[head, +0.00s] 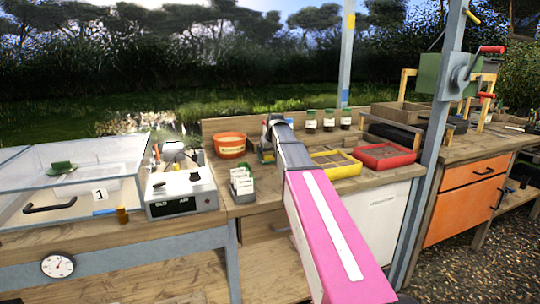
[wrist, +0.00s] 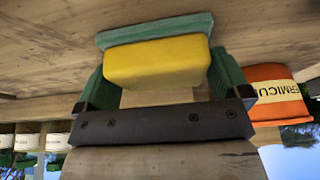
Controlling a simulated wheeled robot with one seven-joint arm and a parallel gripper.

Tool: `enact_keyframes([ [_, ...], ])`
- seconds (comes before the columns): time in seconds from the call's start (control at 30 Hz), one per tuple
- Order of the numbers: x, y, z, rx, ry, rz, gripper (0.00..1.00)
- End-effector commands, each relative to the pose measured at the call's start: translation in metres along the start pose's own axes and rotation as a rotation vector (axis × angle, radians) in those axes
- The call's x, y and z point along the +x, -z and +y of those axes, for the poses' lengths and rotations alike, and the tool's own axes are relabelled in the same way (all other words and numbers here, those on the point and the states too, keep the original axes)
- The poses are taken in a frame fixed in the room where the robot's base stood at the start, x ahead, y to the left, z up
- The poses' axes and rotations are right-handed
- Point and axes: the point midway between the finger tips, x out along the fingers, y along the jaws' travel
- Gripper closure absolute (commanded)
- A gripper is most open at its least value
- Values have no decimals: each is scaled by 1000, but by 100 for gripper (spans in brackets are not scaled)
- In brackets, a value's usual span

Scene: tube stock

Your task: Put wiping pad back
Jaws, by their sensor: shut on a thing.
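The wiping pad (wrist: 157,62) is a yellow sponge block with a green layer on its far side. My gripper (wrist: 160,72) is shut on it, with a dark green finger at each end of the pad in the wrist view. The green layer faces a wooden surface; I cannot tell whether it touches it. In the head view my gripper (head: 268,139) is over the back of the wooden bench (head: 262,190), just right of the orange pot (head: 230,145). The pad cannot be made out there.
The orange pot also shows in the wrist view (wrist: 278,95), close beside one finger. Several lidded jars (head: 328,120) stand along the back. Yellow (head: 336,164) and red (head: 384,156) trays lie right of my arm. A small label box (head: 242,184) stands near the front left.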

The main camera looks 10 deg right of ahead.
Motion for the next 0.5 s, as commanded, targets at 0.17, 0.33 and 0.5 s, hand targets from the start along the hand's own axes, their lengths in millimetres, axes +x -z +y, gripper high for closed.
enact_keyframes([
  [0.17,0,0,0,0,0,0,31],
  [0.33,2,-1,0,0,0,0,0],
  [0.5,2,0,0,0,0,0,0],
])
